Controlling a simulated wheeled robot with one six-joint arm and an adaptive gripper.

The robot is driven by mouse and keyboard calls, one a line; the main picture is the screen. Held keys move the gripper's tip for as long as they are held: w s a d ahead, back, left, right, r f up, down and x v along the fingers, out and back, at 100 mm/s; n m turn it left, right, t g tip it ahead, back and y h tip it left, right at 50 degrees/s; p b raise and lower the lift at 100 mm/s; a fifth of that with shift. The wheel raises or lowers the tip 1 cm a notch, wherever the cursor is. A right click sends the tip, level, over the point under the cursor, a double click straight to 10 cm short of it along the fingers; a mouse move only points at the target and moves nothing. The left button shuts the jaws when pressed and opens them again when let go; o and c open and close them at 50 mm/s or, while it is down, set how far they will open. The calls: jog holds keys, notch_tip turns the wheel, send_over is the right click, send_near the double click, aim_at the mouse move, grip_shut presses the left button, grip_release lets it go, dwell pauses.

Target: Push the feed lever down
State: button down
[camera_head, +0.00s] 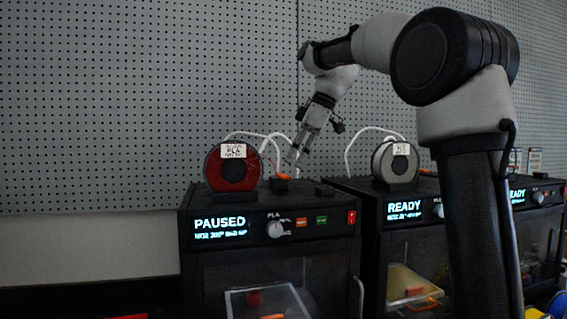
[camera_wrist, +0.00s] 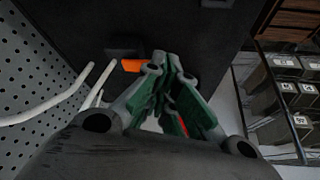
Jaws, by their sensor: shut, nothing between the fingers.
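An orange piece on a small black block, which looks like the feed lever (camera_head: 281,177), is on top of the left printer (camera_head: 200,258), right of the red spool. It also shows in the wrist view (camera_wrist: 132,65), just left of the fingertips. My gripper (camera_head: 291,158) points down over the printer top, shut and empty, with its tips a little above and to the right of the lever. In the wrist view its green-padded fingers (camera_wrist: 167,62) hide part of the printer top. I cannot tell whether they touch the lever.
The left printer's screen (camera_head: 220,228) reads PAUSED. A red spool (camera_head: 213,170) stands left of the lever, and white tubes (camera_head: 258,135) arch close behind. A second printer (camera_head: 410,235) reading READY, with a pale spool (camera_head: 379,163), stands right. A pegboard wall (camera_head: 110,110) is behind.

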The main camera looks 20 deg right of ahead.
jog(key=shift+s+d+r, duration=0.15)
jog(key=shift+d+r, duration=0.05)
jog(key=shift+d, duration=0.35)
jog(key=shift+r, duration=0.1)
jog(key=v, duration=1.1)
jog(key=shift+r, duration=0.35)
jog(key=shift+s+d, duration=0.15)
jog(key=s+d+f+m+t+h, duration=0.1)
jog(key=s+d+f+m+h, duration=0.1)
jog(key=s+f+m, duration=0.5)
jog(key=s+d+f+m+t+h, duration=0.1)
jog(key=s+d+f+m+h, duration=0.2)
jog(key=s+f, duration=1.6)
notch_tip(320, 180, down, 7)
jog(key=d+m, duration=0.2)
jog(key=m, duration=0.2)
jog(key=shift+r+t, duration=0.2)
jog(key=shift+t, duration=0.2)
